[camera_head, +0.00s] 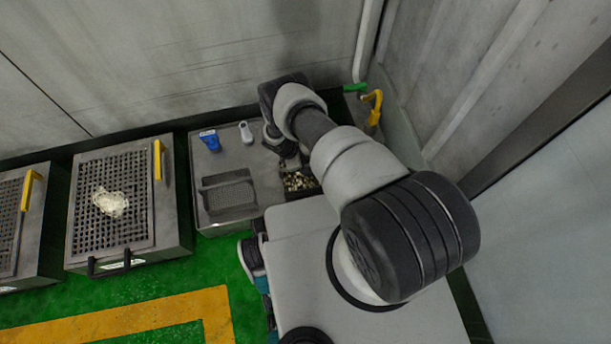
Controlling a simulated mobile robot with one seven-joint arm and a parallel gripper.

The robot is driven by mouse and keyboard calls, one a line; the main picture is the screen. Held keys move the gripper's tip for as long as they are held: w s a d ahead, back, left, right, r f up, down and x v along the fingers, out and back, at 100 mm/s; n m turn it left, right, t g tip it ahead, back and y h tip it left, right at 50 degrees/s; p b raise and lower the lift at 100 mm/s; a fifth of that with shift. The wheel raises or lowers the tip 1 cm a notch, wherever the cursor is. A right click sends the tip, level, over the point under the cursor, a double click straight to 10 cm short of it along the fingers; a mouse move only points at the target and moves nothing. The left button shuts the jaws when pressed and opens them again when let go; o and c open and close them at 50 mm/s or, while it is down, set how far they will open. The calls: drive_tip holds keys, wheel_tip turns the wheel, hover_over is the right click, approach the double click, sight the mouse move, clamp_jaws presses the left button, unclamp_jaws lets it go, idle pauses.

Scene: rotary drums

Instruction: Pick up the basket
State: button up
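A dark, shallow basket (298,182) holding pale and brown pieces sits at the right of the grey work table, partly hidden by my arm. A dark mesh-bottomed basket or tray (229,195), seemingly empty, lies on the table to its left. My gripper (288,160) is low over the table, just behind the filled basket. Its fingers are dark and small here, so I cannot tell whether they are open or shut, or whether they touch the basket.
A blue item (210,140) and a white item (246,132) stand at the table's back. To the left are grilled metal units (125,235); one bears a pale heap (110,201). A yellow faucet-like fitting (374,107) is at right, near the wall.

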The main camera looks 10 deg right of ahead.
clamp_jaws()
idle(1.4)
